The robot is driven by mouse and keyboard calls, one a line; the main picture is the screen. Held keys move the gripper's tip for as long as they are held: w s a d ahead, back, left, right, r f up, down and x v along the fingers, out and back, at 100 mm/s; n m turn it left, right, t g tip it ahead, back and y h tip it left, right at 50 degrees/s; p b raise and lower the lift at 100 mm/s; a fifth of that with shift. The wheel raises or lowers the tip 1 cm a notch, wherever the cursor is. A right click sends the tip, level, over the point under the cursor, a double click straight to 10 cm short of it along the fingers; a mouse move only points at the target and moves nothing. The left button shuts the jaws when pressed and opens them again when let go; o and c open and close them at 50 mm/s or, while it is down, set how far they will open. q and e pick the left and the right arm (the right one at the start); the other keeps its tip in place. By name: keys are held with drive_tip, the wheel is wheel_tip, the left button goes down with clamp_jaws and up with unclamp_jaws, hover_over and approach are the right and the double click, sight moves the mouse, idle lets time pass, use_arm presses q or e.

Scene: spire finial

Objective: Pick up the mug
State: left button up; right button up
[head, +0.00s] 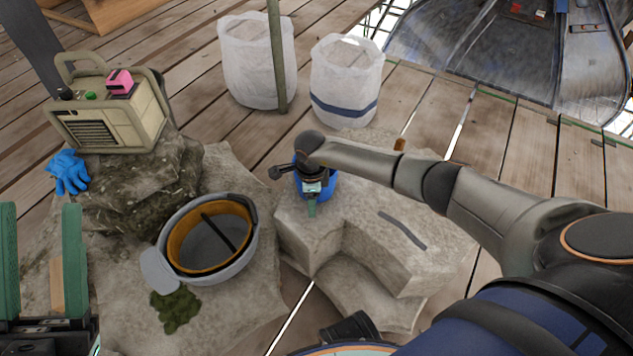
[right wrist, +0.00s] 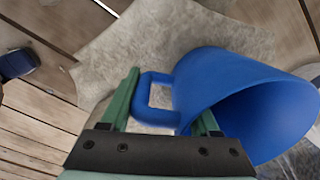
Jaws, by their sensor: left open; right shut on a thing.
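The blue mug (head: 330,188) is at the top of the pale stone block in the middle of the head view, partly hidden by my right gripper (head: 312,194). In the right wrist view the mug (right wrist: 245,95) is tilted, its open mouth toward the lower right. Its handle lies between the fingers of my right gripper (right wrist: 168,95), which is shut on the mug. One finger is beside the handle, the other against the mug's body. Whether the mug touches the stone is unclear. My left gripper (head: 40,207) is open and empty at the left edge.
Left of the stone block (head: 400,262) lies an upturned grey hard hat (head: 252,250) with an orange lining. Blue gloves (head: 68,172) and a beige machine (head: 110,128) sit on rocks farther left. Two white sacks (head: 345,80) stand behind on the plank floor, near a green pole (head: 277,60).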

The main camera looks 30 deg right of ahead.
clamp_jaws()
drive_tip(key=shift+r, duration=0.15)
drive_tip(key=shift+r+p, duration=0.9)
drive_tip(key=shift+r, duration=0.25)
use_arm(q)
wheel_tip(320, 180, up, 10)
drive_tip(key=a+p, duration=0.1)
drive_tip(key=p, duration=0.6)
drive_tip(key=shift+s+f+m, duration=0.2)
drive_tip(key=shift+f+m, duration=0.05)
drive_tip(key=shift+m, duration=0.05)
use_arm(e)
drive_tip(key=s+a+r, duration=0.9)
drive_tip(key=a+r, duration=0.1)
drive_tip(key=shift+a+r, duration=0.15)
drive_tip(key=shift+a, duration=0.15)
